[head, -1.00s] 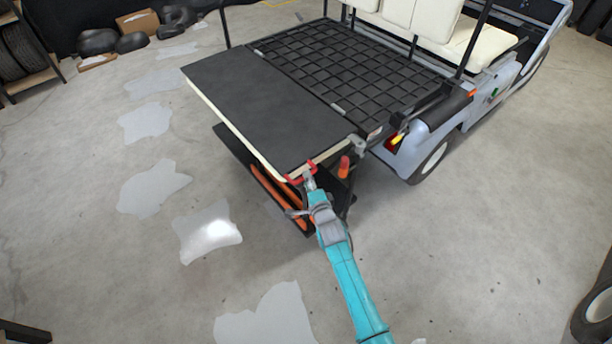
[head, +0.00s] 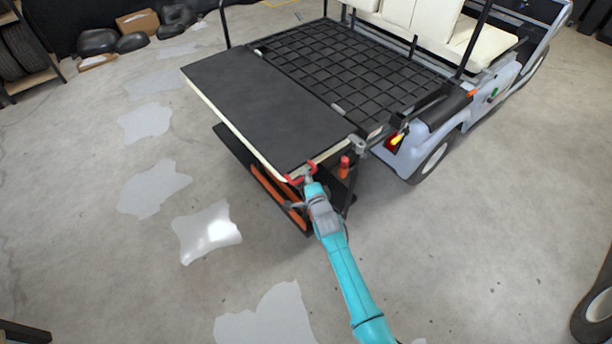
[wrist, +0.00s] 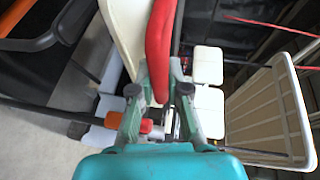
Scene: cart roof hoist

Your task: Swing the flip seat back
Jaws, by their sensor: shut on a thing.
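The flip seat (head: 265,105) lies folded flat behind the cart's cargo bed in the head view, its black backing panel facing up and a cream cushion edge showing below. A red handle (head: 299,178) is at its near corner; in the wrist view the red handle (wrist: 158,50) runs up between the fingers. My gripper (head: 307,177) is shut on this red handle. In the wrist view my gripper (wrist: 159,85) has a finger on each side of the handle. The cream seat edge (wrist: 125,35) is just left of it. The far hinge side is hard to make out.
The cart's black grid bed (head: 350,65) adjoins the panel, with cream front seats (head: 420,15) beyond. An orange-red knob (head: 344,166) stands close right of my gripper. A dark footrest (head: 245,160) with orange strips hangs below. The floor (head: 480,250) around is clear.

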